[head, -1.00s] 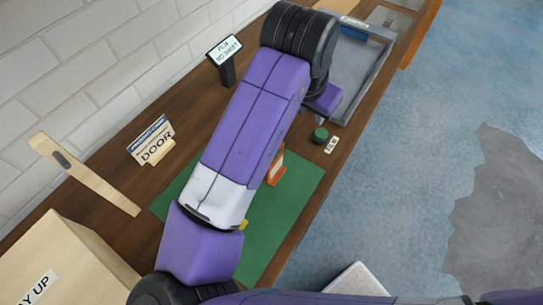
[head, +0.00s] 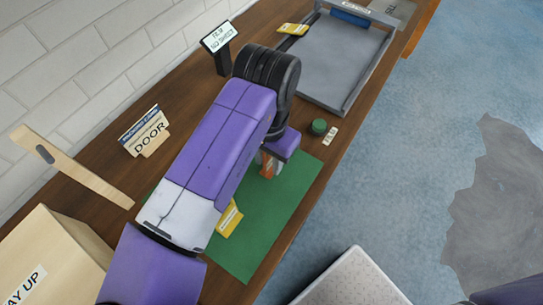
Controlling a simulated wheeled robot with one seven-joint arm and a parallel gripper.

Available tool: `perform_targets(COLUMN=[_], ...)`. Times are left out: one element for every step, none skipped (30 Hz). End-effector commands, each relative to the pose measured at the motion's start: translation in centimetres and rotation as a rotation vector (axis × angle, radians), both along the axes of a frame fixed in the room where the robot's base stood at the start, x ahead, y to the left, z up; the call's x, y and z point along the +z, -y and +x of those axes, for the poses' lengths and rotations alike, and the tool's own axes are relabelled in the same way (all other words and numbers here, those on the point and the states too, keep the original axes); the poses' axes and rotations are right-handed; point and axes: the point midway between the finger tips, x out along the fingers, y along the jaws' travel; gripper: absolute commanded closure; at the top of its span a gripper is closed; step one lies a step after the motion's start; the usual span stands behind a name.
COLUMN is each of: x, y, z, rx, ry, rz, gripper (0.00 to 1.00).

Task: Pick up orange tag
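The orange tag (head: 266,170) stands on the green mat (head: 262,220) in the head view, partly covered by my wrist and gripper. My gripper (head: 271,164) is down at the tag, below the purple end of my arm. Its fingers are small and mostly hidden, so I cannot tell whether they are open or shut, or whether they touch the tag.
A yellow tag (head: 229,219) is on the mat beside my arm. A green knob (head: 318,127) and a small white label (head: 330,136) lie near the table's edge. Behind are a grey tray (head: 345,60), another yellow tag (head: 292,29), a small display (head: 219,38) and a DOOR sign (head: 150,135).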

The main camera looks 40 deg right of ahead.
Motion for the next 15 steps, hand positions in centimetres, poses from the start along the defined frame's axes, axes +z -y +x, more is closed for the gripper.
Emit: perform_targets(x=[-0.57, -0.78, -1.0, -1.11, -1.17, -1.2, -1.2, -1.19, -1.18, -1.18, -1.17, -1.16, -1.16, -1.16, -1.15], y=[0.02, 0.02, 0.03, 0.02, 0.02, 0.02, 0.03, 0.03, 0.03, 0.03, 0.02, 0.03, 0.03, 0.03, 0.03], z=[0.01, 0.02, 0.01, 0.0, 0.0, 0.0, 0.01, 0.01, 0.01, 0.01, 0.02, 0.02, 0.02, 0.02, 0.02], rx=[0.001, 0.001, 0.001, 0.001, 0.0, 0.0, 0.0, 0.0, 0.0, 0.0, 0.0, 0.0, 0.0, 0.0, 0.0], ry=[0.0, 0.0, 0.0, 0.0, 0.0, 0.0, 0.0, 0.0, 0.0, 0.0, 0.0, 0.0, 0.001, 0.001, 0.001], rz=[-0.001, -0.001, -0.001, 0.0, 0.0, 0.0, 0.0, -0.001, -0.001, -0.001, -0.001, -0.001, -0.001, -0.001, -0.001], gripper=[0.69, 0.69, 0.69, 0.69, 0.69, 0.69, 0.69, 0.69, 0.69, 0.69, 0.71, 0.79, 0.85, 0.91, 0.99])
